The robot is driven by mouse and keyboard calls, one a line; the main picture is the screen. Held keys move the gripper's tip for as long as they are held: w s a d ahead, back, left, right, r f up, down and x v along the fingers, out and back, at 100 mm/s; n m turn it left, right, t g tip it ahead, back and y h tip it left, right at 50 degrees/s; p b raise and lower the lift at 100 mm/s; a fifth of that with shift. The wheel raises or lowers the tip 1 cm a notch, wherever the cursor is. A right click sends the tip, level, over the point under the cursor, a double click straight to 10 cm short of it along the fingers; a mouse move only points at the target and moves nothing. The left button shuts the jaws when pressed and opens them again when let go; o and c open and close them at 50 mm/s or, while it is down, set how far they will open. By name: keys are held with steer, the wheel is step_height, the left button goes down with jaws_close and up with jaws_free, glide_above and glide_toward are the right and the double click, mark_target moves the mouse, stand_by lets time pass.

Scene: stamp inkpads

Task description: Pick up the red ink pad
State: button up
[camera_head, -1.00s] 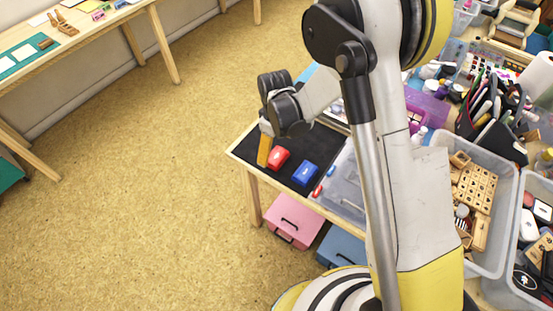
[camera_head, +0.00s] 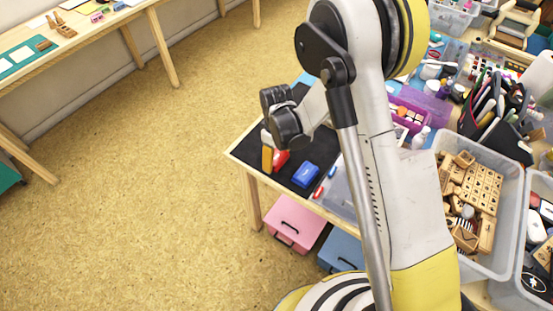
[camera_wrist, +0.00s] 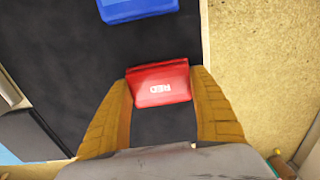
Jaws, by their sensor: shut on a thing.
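The red ink pad (camera_wrist: 160,86) lies between the two yellow finger pads of my gripper (camera_wrist: 161,95) in the wrist view, with its "RED" label facing up. The fingers close on it from both sides. In the head view the red ink pad (camera_head: 281,158) shows just beside my gripper (camera_head: 271,157), partly hidden by a finger. I cannot tell whether it is clear of the black mat (camera_head: 315,148). The blue ink pad (camera_head: 306,174) lies on the mat to the right; in the wrist view it is at the top (camera_wrist: 137,8).
The mat lies on a wooden table near its left corner. A clear tray (camera_head: 341,192) is right of the mat. A crate of wooden stamps (camera_head: 488,262) stands further right. Pink drawers (camera_head: 293,223) stand under the table. The floor to the left is clear.

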mark_target(277, 157)
steer(key=shift+r, duration=0.4)
step_height(277, 157, up, 4)
steer(key=shift+f+p, duration=0.2)
steer(key=shift+p, duration=0.85)
steer(key=d+r+p, duration=0.3)
steer(key=d+r, duration=0.3)
steer(key=d, duration=0.5)
steer(key=shift+w+d+r, duration=0.3)
steer(key=shift+w+d, duration=0.05)
steer(key=shift+w, duration=0.1)
